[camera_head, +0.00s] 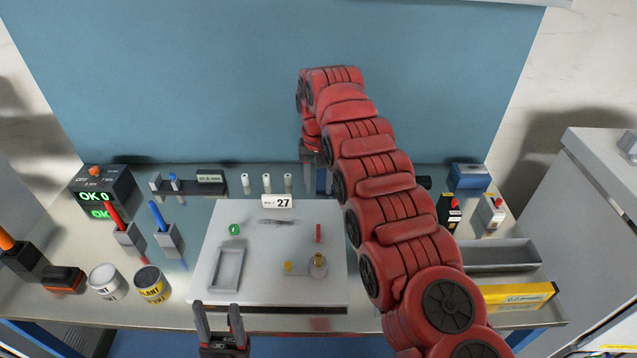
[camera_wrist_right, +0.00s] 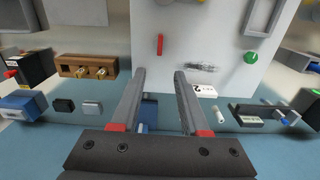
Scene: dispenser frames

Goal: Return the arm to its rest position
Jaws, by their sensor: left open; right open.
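My right arm reaches from the bottom right of the head view to the back of the bench, over the right side of the white board (camera_head: 205,285). My right gripper (camera_head: 317,190) points down near the back edge of the board, partly hidden by its own arm. In the right wrist view my right gripper (camera_wrist_right: 159,76) is open with nothing between its fingers. The board (camera_wrist_right: 205,25) lies beyond its fingertips. My left gripper (camera_head: 218,308) is open and empty at the front edge of the bench, in front of the board.
Two cans (camera_head: 106,281) (camera_head: 151,284) and pen holders stand left. A grey tray (camera_head: 500,254) and yellow box (camera_head: 517,297) lie right. A blue panel (camera_head: 200,80) rises behind.

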